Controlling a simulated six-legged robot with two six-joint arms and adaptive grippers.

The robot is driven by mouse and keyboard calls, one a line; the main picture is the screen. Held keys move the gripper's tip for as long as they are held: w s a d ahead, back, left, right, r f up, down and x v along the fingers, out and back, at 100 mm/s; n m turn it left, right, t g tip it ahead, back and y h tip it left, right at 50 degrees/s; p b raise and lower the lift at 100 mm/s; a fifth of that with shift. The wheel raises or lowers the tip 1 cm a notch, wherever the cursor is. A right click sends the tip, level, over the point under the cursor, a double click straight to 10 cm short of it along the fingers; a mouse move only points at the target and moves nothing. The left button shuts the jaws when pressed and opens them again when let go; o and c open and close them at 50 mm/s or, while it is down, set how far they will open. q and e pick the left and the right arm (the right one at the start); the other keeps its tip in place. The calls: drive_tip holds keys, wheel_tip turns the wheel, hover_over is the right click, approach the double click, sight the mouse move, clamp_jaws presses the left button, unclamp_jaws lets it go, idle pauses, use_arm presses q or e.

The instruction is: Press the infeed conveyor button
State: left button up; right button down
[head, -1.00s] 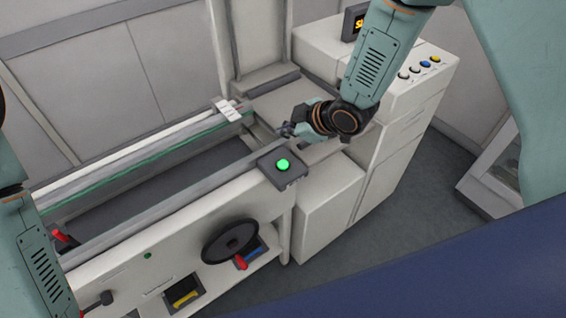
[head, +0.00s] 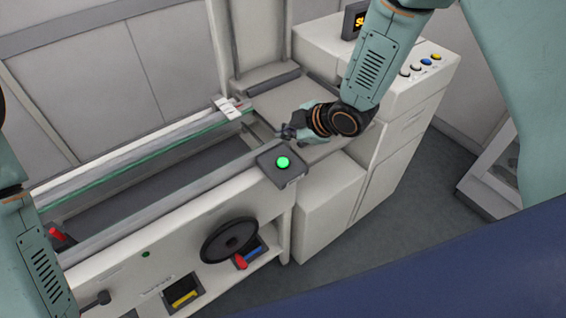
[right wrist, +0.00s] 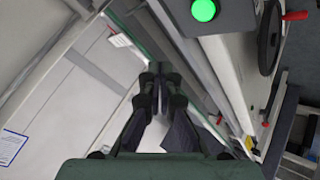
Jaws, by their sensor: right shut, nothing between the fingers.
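The infeed conveyor button is a green, lit round button (head: 283,162) on a dark grey box (head: 270,173) at the right end of the conveyor's front rail. It also shows at the top of the right wrist view (right wrist: 204,10). My right gripper (head: 284,131) is shut and empty, just behind the button in the head view and apart from it. In the right wrist view its fingers (right wrist: 158,78) are together, with the button beyond them to the upper right. My left arm shows at the left edge of the head view, but its gripper is out of view.
The conveyor (head: 150,203) runs to the left, with a black handwheel (head: 230,240) on its front. A white cabinet (head: 408,90) with several coloured buttons and a small lit display (head: 355,20) stands at the right. Grey floor (head: 385,225) is clear in front of it.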

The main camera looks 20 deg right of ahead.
drive_tip(key=b, duration=0.5)
hover_over(285, 163)
wheel_tip(285, 163, down, 6)
drive_tip(key=shift+s+f, duration=0.1)
drive_tip(key=shift+f, duration=0.65)
drive_tip(key=shift+f+b, duration=0.15)
drive_tip(key=shift+b, duration=0.15)
drive_tip(key=shift+f, duration=0.3)
drive_tip(key=shift+f+b, duration=0.4)
drive_tip(key=shift+b, duration=0.05)
idle(0.9)
drive_tip(key=shift+r, duration=0.1)
drive_tip(key=shift+r+p, duration=0.75)
drive_tip(key=shift+r, duration=0.05)
